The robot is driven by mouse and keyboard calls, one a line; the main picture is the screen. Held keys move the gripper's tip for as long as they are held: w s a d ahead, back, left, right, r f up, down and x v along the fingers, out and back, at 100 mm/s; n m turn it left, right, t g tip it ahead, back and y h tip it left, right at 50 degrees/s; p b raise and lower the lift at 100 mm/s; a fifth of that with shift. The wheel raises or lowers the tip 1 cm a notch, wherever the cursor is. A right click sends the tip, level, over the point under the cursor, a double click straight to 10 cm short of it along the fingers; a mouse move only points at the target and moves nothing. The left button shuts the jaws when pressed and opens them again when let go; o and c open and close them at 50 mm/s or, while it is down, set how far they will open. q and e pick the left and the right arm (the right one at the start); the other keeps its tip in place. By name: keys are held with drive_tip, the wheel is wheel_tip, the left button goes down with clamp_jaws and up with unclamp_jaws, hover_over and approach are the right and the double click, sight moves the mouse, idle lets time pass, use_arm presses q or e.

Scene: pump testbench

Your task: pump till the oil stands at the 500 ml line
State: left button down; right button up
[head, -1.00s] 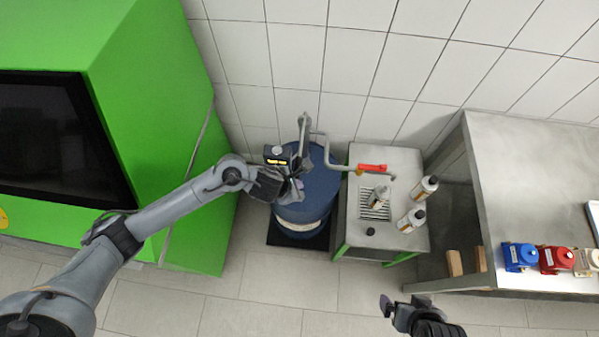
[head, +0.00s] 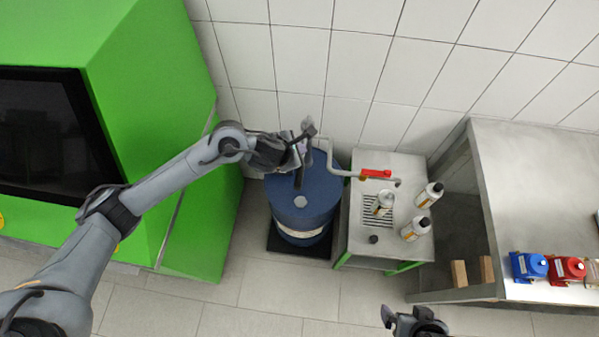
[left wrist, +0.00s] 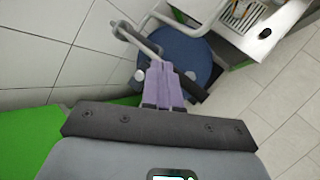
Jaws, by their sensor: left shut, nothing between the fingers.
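A blue oil drum (head: 318,200) stands against the tiled wall with a grey hand pump on top. A grey outlet pipe (head: 345,173) runs right from the pump past a red valve handle (head: 376,173) to a spout above the side table. A small metallic vessel (head: 380,204) stands on the table's grate near the spout; its oil level cannot be read. My left gripper (head: 303,146) is at the pump, above the drum. Its purple fingers (left wrist: 163,83) are shut and empty, near the pump's lever; contact is unclear. My right gripper (head: 388,316) is at the bottom edge.
Two white bottles (head: 428,194) and a small black cap (head: 373,239) are on the side table (head: 400,168). A grey workbench (head: 535,180) at right carries blue, red and pale pump-like units. A green machine (head: 150,60) fills the left. Floor in front is clear.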

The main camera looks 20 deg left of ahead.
use_arm(q)
drive_tip(key=b, duration=0.6)
hover_over(298, 175)
drive_tip(key=f, duration=0.7)
drive_tip(key=shift+w+f, duration=0.2)
drive_tip(key=shift+s+f+b, duration=0.1)
drive_tip(key=shift+f+b, duration=0.45)
drive_tip(key=shift+f, duration=0.15)
drive_tip(key=shift+f, duration=0.1)
idle(0.8)
drive_tip(key=shift+f+b, duration=0.3)
drive_tip(key=shift+b, duration=0.25)
